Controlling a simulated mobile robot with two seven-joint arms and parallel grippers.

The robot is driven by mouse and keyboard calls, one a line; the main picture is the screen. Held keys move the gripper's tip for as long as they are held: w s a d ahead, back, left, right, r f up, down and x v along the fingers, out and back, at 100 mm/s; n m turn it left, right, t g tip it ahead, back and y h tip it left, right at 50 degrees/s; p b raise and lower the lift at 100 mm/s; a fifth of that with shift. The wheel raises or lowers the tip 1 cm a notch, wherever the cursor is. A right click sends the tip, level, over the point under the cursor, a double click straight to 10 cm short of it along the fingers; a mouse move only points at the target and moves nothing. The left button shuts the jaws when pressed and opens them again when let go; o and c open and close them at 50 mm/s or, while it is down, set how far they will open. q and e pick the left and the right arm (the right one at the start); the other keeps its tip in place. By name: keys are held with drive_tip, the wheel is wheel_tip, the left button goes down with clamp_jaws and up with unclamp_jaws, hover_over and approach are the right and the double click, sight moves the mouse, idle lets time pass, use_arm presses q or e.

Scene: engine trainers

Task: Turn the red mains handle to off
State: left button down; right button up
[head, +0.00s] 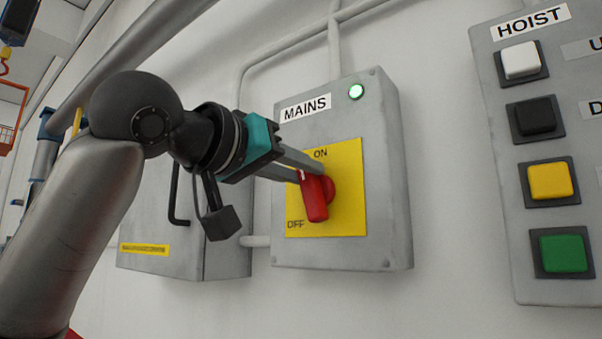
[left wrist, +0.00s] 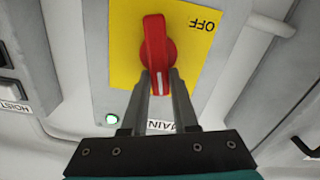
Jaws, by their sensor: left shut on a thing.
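The red mains handle (head: 317,198) sits on a yellow plate (head: 348,218) on the grey MAINS box (head: 385,180). The handle stands close to upright, its white-marked end up toward the ON label; OFF is at the plate's lower left. A green lamp (head: 356,91) on the box is lit. My left gripper (head: 311,172) comes in from the left, its fingers shut on the marked end of the handle. The left wrist view, upside down, shows the red handle (left wrist: 155,45) with its marked end between the two fingertips (left wrist: 160,80). My right gripper is not in view.
A HOIST panel (head: 500,200) with white, black, yellow and green buttons is on the wall at right. A grey cabinet (head: 225,255) with a black handle is left of the MAINS box. Conduit pipes run along the wall. The space below the box is clear.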

use_arm(q)
drive_tip(key=n, duration=0.1)
drive_tip(key=n+b, duration=0.1)
drive_tip(key=n, duration=0.1)
drive_tip(key=shift+w+a+f+n, duration=0.2)
drive_tip(key=shift+f+n, duration=0.1)
drive_tip(key=shift+n, duration=0.1)
drive_tip(key=n+b, duration=0.1)
drive_tip(key=n, duration=0.1)
drive_tip(key=f+n+b, duration=0.1)
drive_tip(key=n, duration=0.2)
drive_tip(key=n+b, duration=0.1)
drive_tip(key=n, duration=0.2)
drive_tip(key=shift+w+a+f+b, duration=0.15)
drive_tip(key=shift+w+a+b, duration=0.1)
drive_tip(key=shift+a+b, duration=0.15)
drive_tip(key=shift+f+n+b, duration=0.2)
drive_tip(key=shift+n+b, duration=0.45)
drive_tip(key=shift+n, duration=0.75)
drive_tip(key=c, duration=0.7)
unclamp_jaws()
drive_tip(key=shift+w, duration=0.1)
